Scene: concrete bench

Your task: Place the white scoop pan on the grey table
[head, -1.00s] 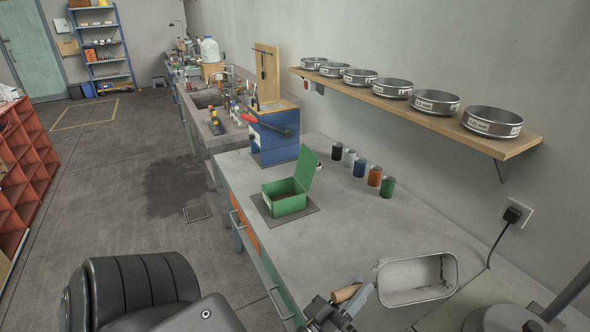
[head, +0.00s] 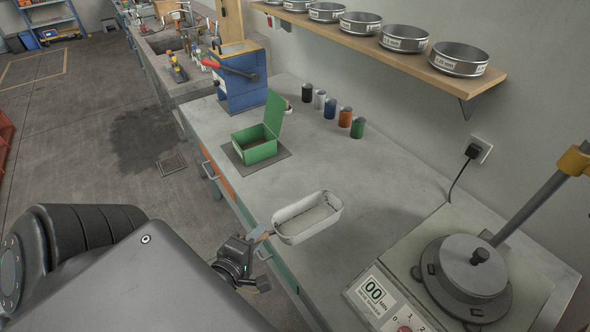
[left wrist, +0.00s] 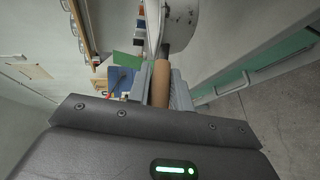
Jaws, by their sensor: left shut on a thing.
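The white scoop pan (head: 308,217) is a whitish rectangular pan with a wooden handle, over the near part of the grey table (head: 375,180). My left gripper (head: 250,246) is shut on its handle at the table's front edge. In the left wrist view the wooden handle (left wrist: 161,84) sits between the fingers, and part of the pan (left wrist: 180,22) shows beyond. The pan looks about level, open side up. I cannot tell whether its base touches the tabletop. My right gripper is not in view.
A green open box (head: 254,146) stands on a dark mat farther back. Several small coloured canisters (head: 345,117) line the wall side. A sieve shaker with a display (head: 375,300) stands at the right. A shelf of sieves (head: 400,58) hangs above. The tabletop around the pan is clear.

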